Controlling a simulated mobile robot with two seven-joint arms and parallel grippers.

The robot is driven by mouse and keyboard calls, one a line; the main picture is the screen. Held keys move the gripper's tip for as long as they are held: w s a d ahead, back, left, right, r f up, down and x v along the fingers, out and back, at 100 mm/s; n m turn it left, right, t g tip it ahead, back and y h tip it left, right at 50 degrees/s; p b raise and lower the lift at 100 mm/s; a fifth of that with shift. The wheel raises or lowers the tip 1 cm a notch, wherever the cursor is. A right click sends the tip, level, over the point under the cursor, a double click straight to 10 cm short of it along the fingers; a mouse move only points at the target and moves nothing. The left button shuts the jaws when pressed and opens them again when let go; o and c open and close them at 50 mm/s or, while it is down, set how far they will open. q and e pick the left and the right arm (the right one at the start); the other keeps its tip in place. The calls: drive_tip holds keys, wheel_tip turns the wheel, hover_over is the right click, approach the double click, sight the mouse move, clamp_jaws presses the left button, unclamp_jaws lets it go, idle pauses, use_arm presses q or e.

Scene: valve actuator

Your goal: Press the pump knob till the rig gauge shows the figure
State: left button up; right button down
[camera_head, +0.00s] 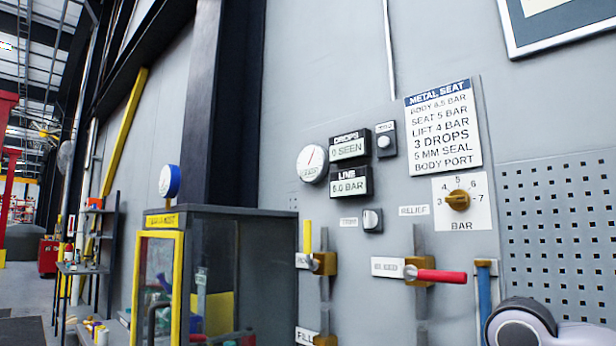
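A round white gauge (312,163) with a red needle is on the grey wall panel; its scale is too small to read. A second gauge (169,181), blue-rimmed, stands on the cabinet at the left, its face turned mostly sideways. A small round knob (384,142) sits on a dark plate beside the displays. Another knob (371,219) is on a dark plate lower down, its label too small to read. I cannot tell which is the pump knob. A brass knob (458,201) sits on a numbered BAR dial near a RELIEF label. Neither gripper is in view.
The DROPS display (349,149) reads 0 SEEN; the LINE display (349,185) seems to read 6.0 BAR. A METAL SEAT sign (439,126) lists figures. A red lever (441,276) and a yellow lever (307,238) project below. My pale arm link (522,319) is at bottom right.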

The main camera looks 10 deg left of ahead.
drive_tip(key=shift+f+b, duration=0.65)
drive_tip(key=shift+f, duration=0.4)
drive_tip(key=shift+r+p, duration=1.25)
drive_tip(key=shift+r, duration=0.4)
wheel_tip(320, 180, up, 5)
drive_tip(key=p, duration=0.4)
